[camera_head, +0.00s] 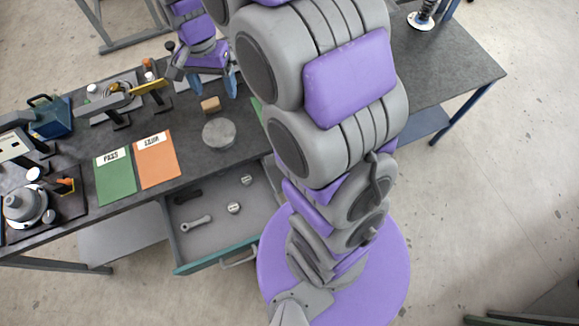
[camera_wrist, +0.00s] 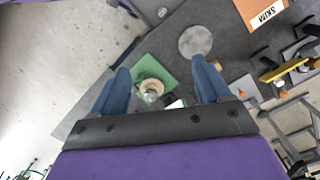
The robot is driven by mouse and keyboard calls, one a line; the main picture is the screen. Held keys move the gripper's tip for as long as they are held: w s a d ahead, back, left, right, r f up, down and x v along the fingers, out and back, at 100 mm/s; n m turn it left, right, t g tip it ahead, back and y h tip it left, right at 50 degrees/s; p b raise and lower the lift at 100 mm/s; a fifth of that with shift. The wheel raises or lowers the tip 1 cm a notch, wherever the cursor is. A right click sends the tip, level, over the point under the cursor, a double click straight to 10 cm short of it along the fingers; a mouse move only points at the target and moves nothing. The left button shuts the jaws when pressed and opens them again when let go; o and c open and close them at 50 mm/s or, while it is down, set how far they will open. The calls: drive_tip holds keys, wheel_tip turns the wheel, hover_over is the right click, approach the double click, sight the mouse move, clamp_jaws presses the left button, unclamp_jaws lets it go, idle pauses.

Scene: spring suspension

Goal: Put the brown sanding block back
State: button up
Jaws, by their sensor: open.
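A small tan-brown block (camera_head: 210,104), which looks like the sanding block, sits on the dark bench top just behind a grey round disc (camera_head: 219,133). My gripper (camera_head: 204,86) is open over the bench, close to the block in the picture; its height above it is hard to tell. In the wrist view its blue fingers (camera_wrist: 160,70) are spread apart with nothing held. Between them, farther down, a beige round part with a metallic top (camera_wrist: 151,90) stands on a green mat (camera_wrist: 150,70).
An open drawer (camera_head: 183,262) under the bench holds a wrench and small round metal parts. Green (camera_head: 116,177) and orange (camera_head: 157,160) cards lie left of the disc. Tool stands, a blue bin (camera_head: 52,118) and a machine (camera_head: 24,205) crowd the left. My arm hides part of the bench.

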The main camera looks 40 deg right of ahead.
drive_tip(key=s+d+r+n, duration=0.1)
drive_tip(key=s+n, duration=0.7)
drive_tip(key=s, duration=2)
drive_tip(key=shift+s+r+n+g, duration=0.15)
drive_tip(key=shift+r+n+g, duration=0.25)
drive_tip(key=shift+r, duration=0.4)
